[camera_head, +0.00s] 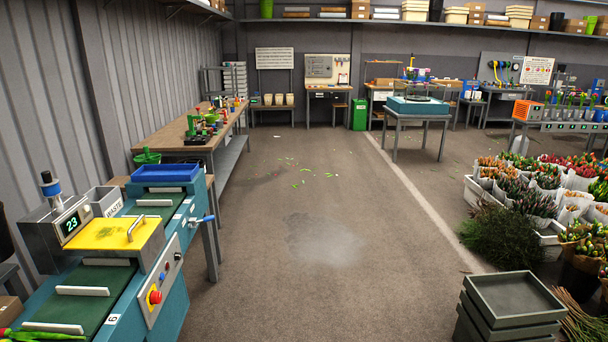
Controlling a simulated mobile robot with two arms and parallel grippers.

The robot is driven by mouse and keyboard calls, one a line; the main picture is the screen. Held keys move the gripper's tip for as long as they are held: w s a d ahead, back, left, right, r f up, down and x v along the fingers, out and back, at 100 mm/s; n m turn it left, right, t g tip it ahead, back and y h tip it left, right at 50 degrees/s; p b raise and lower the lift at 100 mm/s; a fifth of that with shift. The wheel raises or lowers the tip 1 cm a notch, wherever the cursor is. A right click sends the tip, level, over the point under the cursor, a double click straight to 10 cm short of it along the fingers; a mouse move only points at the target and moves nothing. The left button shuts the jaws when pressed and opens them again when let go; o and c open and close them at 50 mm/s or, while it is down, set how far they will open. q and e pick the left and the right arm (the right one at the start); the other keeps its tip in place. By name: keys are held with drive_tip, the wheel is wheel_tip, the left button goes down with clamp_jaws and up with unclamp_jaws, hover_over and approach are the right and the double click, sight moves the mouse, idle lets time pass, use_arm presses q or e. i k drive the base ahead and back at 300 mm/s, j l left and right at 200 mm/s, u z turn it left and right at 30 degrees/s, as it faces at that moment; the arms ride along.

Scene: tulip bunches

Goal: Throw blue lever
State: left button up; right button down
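The blue lever (203,219) sticks out to the right from the far end of the side of a teal machine (176,305) in the lower left. The lever's handle points roughly sideways, over the open floor. Neither of my grippers is in view, and nothing touches the lever.
The machine has a green slatted belt (104,277), a yellow cover (113,235) and a display (70,224) reading 23. A wooden workbench (167,134) stands beyond it. The floor (310,250) right of the machine is clear. Grey trays (512,296) are stacked at lower right.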

sight(210, 218)
drive_tip(key=i, duration=1)
drive_tip(key=i+l+u, duration=0.15)
drive_tip(key=i, duration=0.8)
